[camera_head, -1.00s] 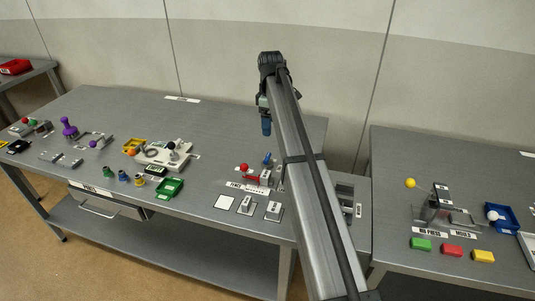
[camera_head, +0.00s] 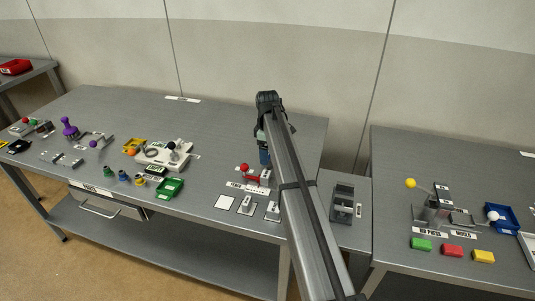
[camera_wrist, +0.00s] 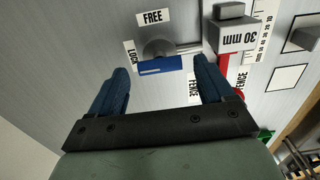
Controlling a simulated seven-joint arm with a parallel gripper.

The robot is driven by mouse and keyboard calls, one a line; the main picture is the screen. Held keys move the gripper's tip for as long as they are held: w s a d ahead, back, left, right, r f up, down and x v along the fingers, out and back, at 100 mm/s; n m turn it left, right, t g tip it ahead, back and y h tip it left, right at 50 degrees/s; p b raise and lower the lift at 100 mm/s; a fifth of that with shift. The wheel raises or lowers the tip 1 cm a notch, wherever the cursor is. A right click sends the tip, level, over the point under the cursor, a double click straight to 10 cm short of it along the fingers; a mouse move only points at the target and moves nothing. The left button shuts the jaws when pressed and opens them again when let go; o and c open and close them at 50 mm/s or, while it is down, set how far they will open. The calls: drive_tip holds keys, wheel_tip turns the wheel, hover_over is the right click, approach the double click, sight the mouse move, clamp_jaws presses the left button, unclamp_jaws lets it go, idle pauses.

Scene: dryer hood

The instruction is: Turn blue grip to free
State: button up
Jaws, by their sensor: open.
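The blue grip (camera_wrist: 162,66) shows in the wrist view as a short blue bar beside a round grey pivot (camera_wrist: 158,47). A FREE label (camera_wrist: 152,17) is above the pivot and a LOCK label (camera_wrist: 131,53) is to its left. My gripper (camera_wrist: 161,65) is open, its two blue fingers on either side of the blue grip in the picture, with gaps between. I cannot tell how high the fingertips are above it. In the head view my gripper (camera_head: 264,154) hangs over the fence fixture, and the blue grip is hidden there.
In the wrist view, a 30 mm block (camera_wrist: 236,36) and the red fence (camera_wrist: 217,40) are close to my right finger. A ruler strip (camera_wrist: 264,25) lies beyond. In the head view, a red ball knob (camera_head: 245,167) is just left of my gripper.

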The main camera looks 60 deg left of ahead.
drive_tip(key=shift+f, duration=0.6)
drive_tip(key=shift+c, duration=0.2)
drive_tip(key=c, duration=1)
